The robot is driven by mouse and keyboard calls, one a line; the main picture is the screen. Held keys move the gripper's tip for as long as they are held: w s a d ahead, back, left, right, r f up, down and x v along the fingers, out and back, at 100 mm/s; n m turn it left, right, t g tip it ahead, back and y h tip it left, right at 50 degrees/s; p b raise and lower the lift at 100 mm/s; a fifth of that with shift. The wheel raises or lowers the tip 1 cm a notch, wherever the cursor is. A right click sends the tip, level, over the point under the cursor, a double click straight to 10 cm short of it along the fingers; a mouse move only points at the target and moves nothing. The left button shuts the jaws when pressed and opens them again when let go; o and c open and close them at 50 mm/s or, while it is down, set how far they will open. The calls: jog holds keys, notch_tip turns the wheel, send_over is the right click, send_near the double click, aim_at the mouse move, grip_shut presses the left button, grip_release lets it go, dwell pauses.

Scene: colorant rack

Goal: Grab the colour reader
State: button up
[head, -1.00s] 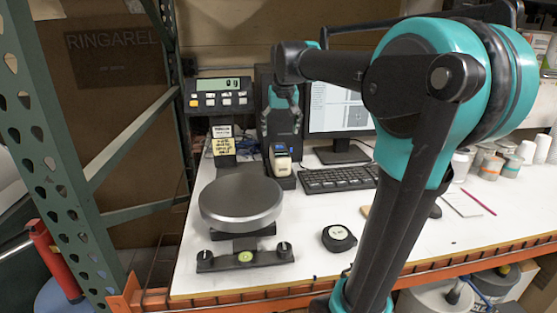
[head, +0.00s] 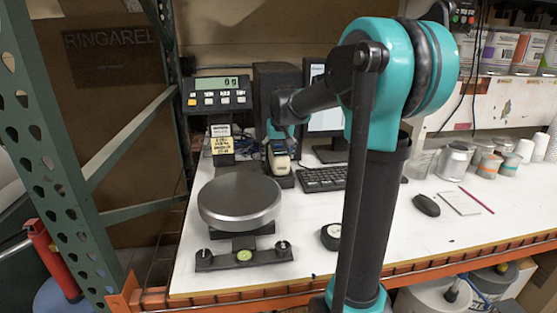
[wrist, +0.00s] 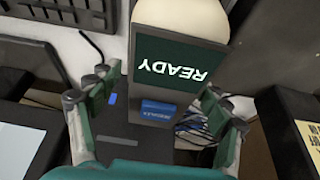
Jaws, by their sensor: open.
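The colour reader (head: 279,158) stands on the table beside the scale's display post, in front of a black box. In the wrist view the colour reader (wrist: 172,58) has a cream rounded top, a dark green screen reading READY and a blue label lower down. My gripper (wrist: 160,88) is open, with a green-padded finger on either side of the reader's lower part. I see no clear grip on it. In the head view my gripper (head: 280,134) is at the reader's top and partly hidden by my arm.
A scale with a round grey pan (head: 240,202) and a display (head: 219,94) stands at left. A keyboard (head: 322,179) and monitor (head: 323,125) are right of the reader. A tape measure (head: 330,236) is partly behind my arm. Cables lie near the reader's base.

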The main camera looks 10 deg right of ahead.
jog(key=shift+f, duration=0.1)
grip_shut()
dwell(0.6)
